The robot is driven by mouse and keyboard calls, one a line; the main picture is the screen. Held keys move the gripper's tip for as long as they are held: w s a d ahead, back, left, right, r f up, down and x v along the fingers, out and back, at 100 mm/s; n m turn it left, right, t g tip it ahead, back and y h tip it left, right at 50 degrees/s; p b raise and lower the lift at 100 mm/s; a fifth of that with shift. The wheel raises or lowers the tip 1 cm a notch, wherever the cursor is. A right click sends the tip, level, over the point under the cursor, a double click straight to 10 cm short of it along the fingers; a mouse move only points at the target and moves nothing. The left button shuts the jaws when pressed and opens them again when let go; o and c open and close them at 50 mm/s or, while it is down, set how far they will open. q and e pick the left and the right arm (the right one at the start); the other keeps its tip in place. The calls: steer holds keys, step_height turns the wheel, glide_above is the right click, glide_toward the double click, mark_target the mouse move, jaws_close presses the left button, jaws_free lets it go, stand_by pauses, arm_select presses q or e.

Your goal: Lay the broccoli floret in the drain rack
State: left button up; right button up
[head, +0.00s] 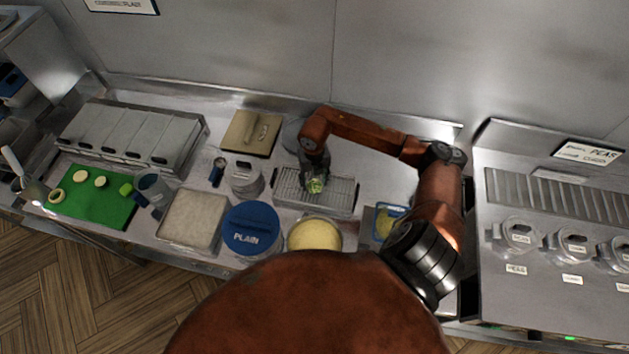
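The drain rack (338,193) is a long metal wire tray at the middle of the counter. My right gripper (315,183) points down over the left-centre part of the rack. The light green broccoli floret (315,188) shows at its fingertips, and the fingers appear closed around it. The gripper partly hides the floret. I cannot tell whether the floret touches the rack. My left gripper is not in view.
In front of the rack are a blue lid marked PLAIN (251,228) and a pale yellow bowl (314,235). A green board (95,205) with cut pieces lies far left.

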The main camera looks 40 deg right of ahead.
steer(key=shift+o, duration=1.3)
step_height(320, 180, up, 12)
steer(key=shift+r, duration=0.1)
